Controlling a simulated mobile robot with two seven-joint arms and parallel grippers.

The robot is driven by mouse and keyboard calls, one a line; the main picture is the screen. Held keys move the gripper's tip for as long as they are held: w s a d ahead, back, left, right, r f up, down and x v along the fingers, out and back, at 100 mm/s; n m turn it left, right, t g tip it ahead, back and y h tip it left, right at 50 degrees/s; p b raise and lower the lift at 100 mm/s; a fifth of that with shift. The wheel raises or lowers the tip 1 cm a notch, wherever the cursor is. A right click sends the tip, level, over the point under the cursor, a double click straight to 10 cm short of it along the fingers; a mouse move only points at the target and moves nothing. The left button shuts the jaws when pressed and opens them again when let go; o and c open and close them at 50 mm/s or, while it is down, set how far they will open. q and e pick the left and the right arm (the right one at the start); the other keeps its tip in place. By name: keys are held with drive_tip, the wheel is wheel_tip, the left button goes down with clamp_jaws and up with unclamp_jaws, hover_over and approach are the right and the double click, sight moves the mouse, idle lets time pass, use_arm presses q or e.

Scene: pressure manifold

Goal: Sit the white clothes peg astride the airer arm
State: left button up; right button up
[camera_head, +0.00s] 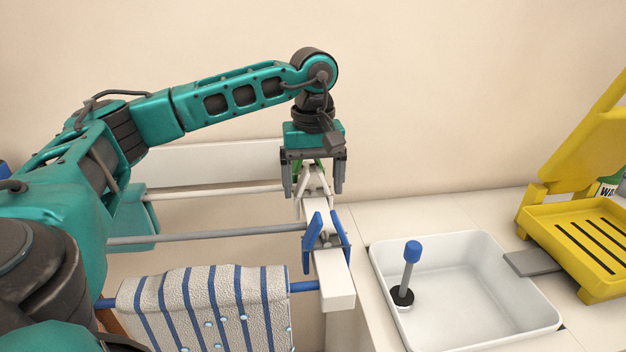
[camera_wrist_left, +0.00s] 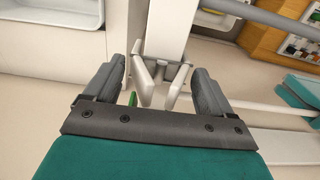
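The white clothes peg (camera_head: 313,181) stands on the white airer arm (camera_head: 332,278), toward its far end. Its two prongs point up toward my left wrist camera, where the peg (camera_wrist_left: 143,80) appears to straddle the arm (camera_wrist_left: 167,28). My left gripper (camera_head: 313,192) is above the arm, pointing down, with its fingers spread on either side of the peg. The wrist view of the gripper (camera_wrist_left: 159,68) shows a gap between each finger and the peg. The peg's lower part is partly hidden. My right gripper is not in view.
A blue peg (camera_head: 312,235) sits astride the arm nearer the front. A bit of green (camera_wrist_left: 133,98) shows beside the white peg. A striped towel (camera_head: 205,310) hangs on a blue rail. Right are a white basin (camera_head: 470,285) with a blue-topped plunger (camera_head: 411,258) and a yellow rack (camera_head: 585,235).

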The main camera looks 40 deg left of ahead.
use_arm(q)
drive_tip(key=shift+o, duration=1.3)
drive_tip(key=shift+r, duration=0.1)
wheel_tip(320, 180, up, 13)
drive_tip(key=p, duration=0.3)
drive_tip(key=shift+f, duration=0.2)
